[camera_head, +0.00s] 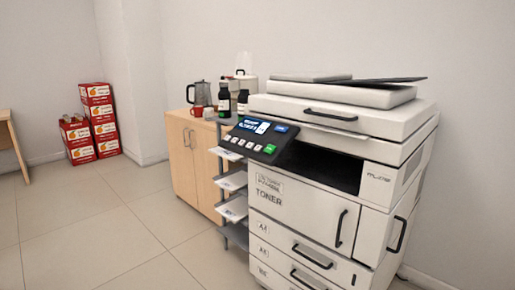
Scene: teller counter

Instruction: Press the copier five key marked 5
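The copier (300,205) is a large white machine on the right of the head view. Its dark control panel (280,143) juts out tilted on the left side. The panel has a lit blue and white screen (252,126), a row of small pale keys (243,142) below it, and a green key (271,149) at the row's right end. The key marks are too small to read, so I cannot tell which key is the 5. My gripper is not in view.
A grey shelf rack (232,208) with papers stands against the copier's left side. Behind it is a wooden cabinet (190,160) with a kettle (199,94), a red mug (197,111) and dark bottles. Red boxes (97,115) are stacked far left. The tiled floor at front left is clear.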

